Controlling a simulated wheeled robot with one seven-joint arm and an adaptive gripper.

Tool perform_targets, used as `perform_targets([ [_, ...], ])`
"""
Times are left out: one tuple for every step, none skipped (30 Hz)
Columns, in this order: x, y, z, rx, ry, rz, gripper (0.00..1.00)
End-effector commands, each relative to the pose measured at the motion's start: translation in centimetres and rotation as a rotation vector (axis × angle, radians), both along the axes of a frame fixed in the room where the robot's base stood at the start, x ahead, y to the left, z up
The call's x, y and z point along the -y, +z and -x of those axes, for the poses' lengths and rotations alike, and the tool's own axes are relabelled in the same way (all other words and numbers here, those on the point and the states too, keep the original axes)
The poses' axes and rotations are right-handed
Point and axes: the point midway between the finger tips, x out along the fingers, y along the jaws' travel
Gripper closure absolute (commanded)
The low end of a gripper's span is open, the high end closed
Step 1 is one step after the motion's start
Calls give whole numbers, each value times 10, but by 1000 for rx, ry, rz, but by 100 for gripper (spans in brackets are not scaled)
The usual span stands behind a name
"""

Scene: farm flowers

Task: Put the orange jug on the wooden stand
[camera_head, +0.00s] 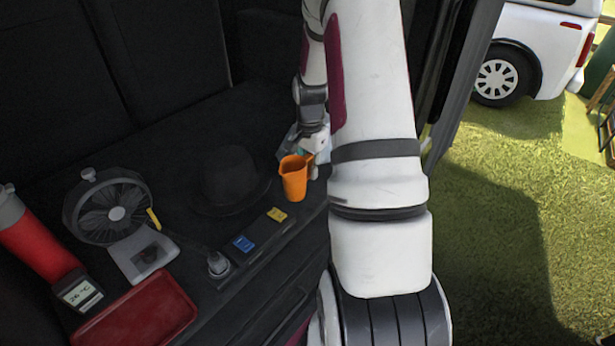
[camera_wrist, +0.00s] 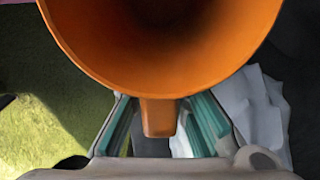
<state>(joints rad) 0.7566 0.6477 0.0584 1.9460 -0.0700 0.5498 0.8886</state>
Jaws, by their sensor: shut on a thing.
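The orange jug (camera_head: 294,180) is upright near the right edge of the dark vehicle interior, beside my gripper (camera_head: 311,158). In the wrist view the jug (camera_wrist: 160,75) fills the top, with its open mouth facing the camera. Its handle (camera_wrist: 158,118) sits between the teal fingers of my gripper, which is shut on it. I cannot tell whether the jug's base touches the dark surface. No wooden stand shows clearly; a cut-off wooden piece (camera_head: 601,86) is at the far right edge outdoors, and I cannot tell what it is.
A black hat (camera_head: 232,178), a round fan (camera_head: 108,210), a red tray (camera_head: 140,314), a red cylinder (camera_head: 38,240) and a temperature display (camera_head: 79,294) are left of the jug. Small blue (camera_head: 243,244) and yellow (camera_head: 277,215) items lie nearer. Open grass (camera_head: 490,240) and a white van (camera_head: 535,45) are right.

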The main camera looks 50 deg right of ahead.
Motion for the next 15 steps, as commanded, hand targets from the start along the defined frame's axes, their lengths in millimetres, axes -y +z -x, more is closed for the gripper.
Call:
perform_targets([
  [1,-1,-5,0,1,0,100],
  [2,-1,-6,0,1,0,100],
  [2,-1,-8,0,1,0,100],
  [3,-2,-8,0,1,0,100],
  [3,-4,-9,-1,0,-1,100],
  [3,-7,-8,-1,0,-1,100],
  [3,-10,-8,-2,0,-1,100],
  [2,-13,-8,-3,0,-2,100],
  [2,-19,-8,-3,0,-2,100],
  [2,-24,-8,-2,0,-2,100],
  [2,-28,-8,-2,0,-2,100],
  [2,-32,-8,-2,1,-2,100],
  [2,-35,-8,-2,1,-2,100],
  [2,-36,-8,-1,2,-1,100],
  [2,-37,-9,0,1,0,100],
])
